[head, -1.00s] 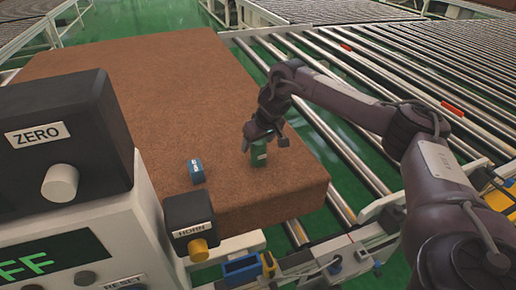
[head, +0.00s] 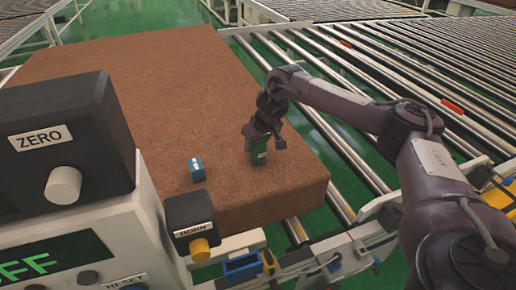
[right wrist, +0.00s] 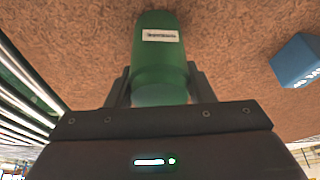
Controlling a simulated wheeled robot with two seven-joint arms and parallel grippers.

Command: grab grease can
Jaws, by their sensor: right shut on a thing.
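The can's underside and any gap to the mattress cannot be made out. My left gripper is not in view.
A blue box-like item (head: 196,170) lies on the mattress left of the can. A control box with a HORN button (head: 191,222) and a ZERO knob stands at the left front. Roller conveyors (head: 400,80) run along the right.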

